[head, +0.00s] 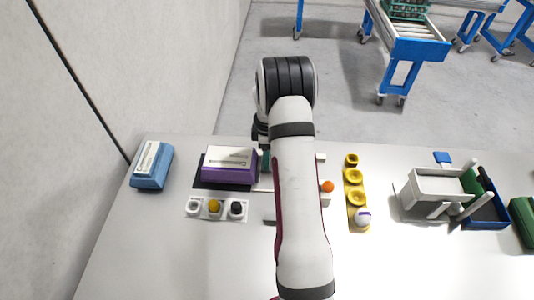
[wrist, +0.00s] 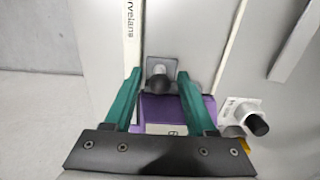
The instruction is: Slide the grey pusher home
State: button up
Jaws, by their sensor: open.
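In the wrist view my gripper (wrist: 160,74) is open, its two teal fingers apart. Between them is a small grey square plate with a grey, dark-ended knob (wrist: 158,82); I take it for the grey pusher but cannot be sure. No finger clearly touches it. A purple block (wrist: 185,108) lies just below the knob in that view, partly hidden by the gripper. In the head view the purple block has a white top (head: 229,157). There my arm hides most of the gripper and the area under it, so the pusher's position along its track cannot be told.
Three small knobs on white pads (head: 214,208) stand in front of the purple block. A blue block (head: 151,166) is at the left. A yellow holder (head: 358,219), an orange ball (head: 327,186) and a grey bin (head: 437,187) are at the right. The front table is clear.

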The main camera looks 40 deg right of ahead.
grip_shut()
jog(key=shift+s+d, duration=5.55)
grip_release()
jog(key=shift+r, duration=3)
notch_tip(320, 180, up, 9)
jog(key=shift+f, duration=0.2)
